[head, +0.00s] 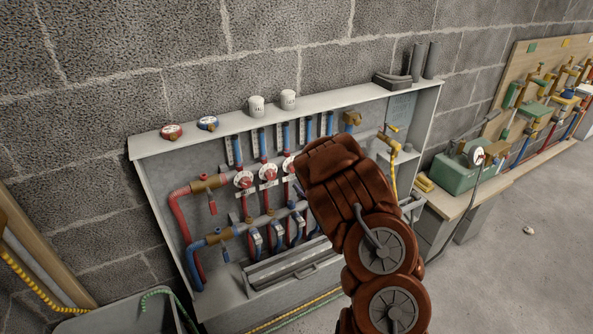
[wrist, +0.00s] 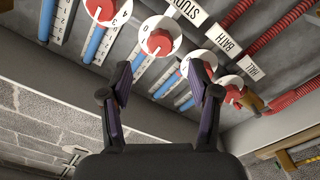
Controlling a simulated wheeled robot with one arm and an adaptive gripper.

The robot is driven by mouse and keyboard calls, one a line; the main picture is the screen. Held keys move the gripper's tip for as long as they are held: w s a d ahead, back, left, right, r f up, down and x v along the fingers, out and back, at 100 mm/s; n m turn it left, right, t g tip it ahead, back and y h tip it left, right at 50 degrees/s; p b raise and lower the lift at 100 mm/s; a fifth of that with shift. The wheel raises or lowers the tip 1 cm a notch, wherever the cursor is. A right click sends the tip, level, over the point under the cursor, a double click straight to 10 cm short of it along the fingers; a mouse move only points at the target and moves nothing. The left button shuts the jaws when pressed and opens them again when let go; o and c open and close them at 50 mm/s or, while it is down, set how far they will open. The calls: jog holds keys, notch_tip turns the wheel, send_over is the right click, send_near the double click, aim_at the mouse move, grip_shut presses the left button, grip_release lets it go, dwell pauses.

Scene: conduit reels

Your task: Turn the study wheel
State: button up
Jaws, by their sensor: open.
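The study wheel (wrist: 160,40) is a red knob on a white round dial. In the wrist view it sits beside the white STUDY label (wrist: 187,11), which appears upside down. My gripper (wrist: 160,78) is open and empty. Its two dark fingers point toward the row of wheels, and the study wheel shows beyond the gap between them, apart from the tips. The right finger overlaps the bath wheel (wrist: 198,68) in the picture.
The bath label (wrist: 228,39) and hall label (wrist: 255,68) mark neighbouring wheels, close to the study wheel. Another wheel (wrist: 106,10) is on the other side. Blue pipes and gauges (wrist: 97,45) run beside the wheels. The grey cabinet (head: 155,190) has raised edges around the manifold.

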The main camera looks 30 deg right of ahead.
aim_at(295, 169)
jog(key=shift+w+d+p, duration=0.15)
jog(key=shift+w+p, duration=0.25)
jog(key=shift+w, duration=1.35)
jog(key=shift+w+d+p, duration=0.15)
jog(key=shift+w+p, duration=0.2)
jog(key=shift+w, duration=1.35)
jog(key=c, duration=1.1)
